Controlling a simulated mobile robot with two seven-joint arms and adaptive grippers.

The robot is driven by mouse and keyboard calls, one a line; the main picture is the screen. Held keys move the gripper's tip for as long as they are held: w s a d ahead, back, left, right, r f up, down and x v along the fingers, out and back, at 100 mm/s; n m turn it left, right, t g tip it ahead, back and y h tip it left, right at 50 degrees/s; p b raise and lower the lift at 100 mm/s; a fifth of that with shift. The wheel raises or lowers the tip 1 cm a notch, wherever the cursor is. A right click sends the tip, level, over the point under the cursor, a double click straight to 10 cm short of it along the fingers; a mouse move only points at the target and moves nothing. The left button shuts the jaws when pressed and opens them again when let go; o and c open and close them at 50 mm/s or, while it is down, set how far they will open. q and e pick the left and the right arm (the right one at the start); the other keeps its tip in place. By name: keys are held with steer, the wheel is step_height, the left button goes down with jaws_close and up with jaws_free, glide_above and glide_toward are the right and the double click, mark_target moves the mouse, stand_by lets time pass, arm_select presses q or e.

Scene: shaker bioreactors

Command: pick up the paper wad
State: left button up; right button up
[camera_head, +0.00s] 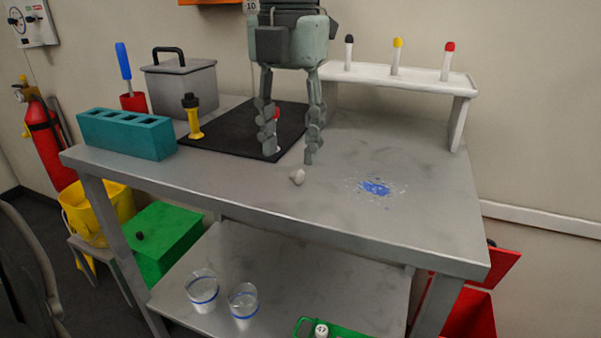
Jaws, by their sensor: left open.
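A small crumpled off-white paper wad (297,176) lies on the grey metal table (330,212), just in front of the black mat. My left gripper (290,158) hangs down from the top of the picture with its two fingers spread apart and empty. Its fingertips appear just above and behind the wad in the picture; the exact height gap is hard to tell. My right gripper is not in view.
A blue spill (376,188) lies right of the wad. A black mat (228,128), yellow-black tool (193,117), teal block (126,134) and grey box (182,85) are at left. A white rack (400,77) holds capped tubes at back right. The table's front is clear.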

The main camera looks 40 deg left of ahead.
mark_target(295, 172)
arm_select(q)
steer(key=f, duration=0.3)
steer(key=w+f, duration=0.1)
steer(key=f, duration=0.1)
steer(key=c, duration=0.8)
